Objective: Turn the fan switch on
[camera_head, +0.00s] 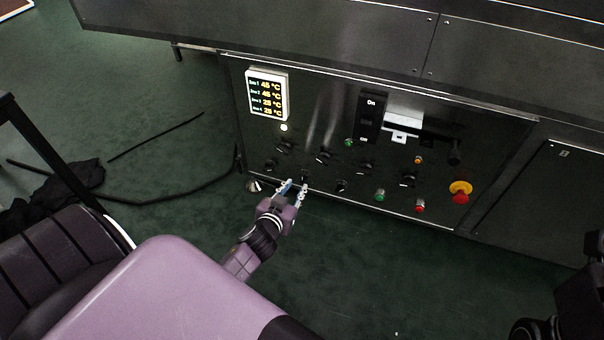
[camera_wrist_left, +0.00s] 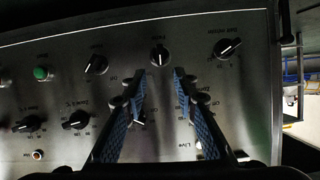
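The dark metal control panel (camera_head: 330,115) carries several black rotary knobs. My left gripper (camera_head: 292,187) is at the panel's lower edge, left of centre, with its two blue fingers apart and nothing between the tips. In the left wrist view the gripper (camera_wrist_left: 158,75) points at the panel, and a black knob (camera_wrist_left: 159,55) with a light pointer line sits just beyond and between the tips, apart from them. The labels there are turned over and too small to read surely, so I cannot tell which knob is the fan switch. My right gripper does not show clearly.
A temperature display (camera_head: 267,94) is lit at the panel's upper left. A red and yellow emergency stop (camera_head: 461,191) is at the right. Other knobs (camera_wrist_left: 97,64) (camera_wrist_left: 229,47) flank the one before the fingers. The green floor in front is partly free.

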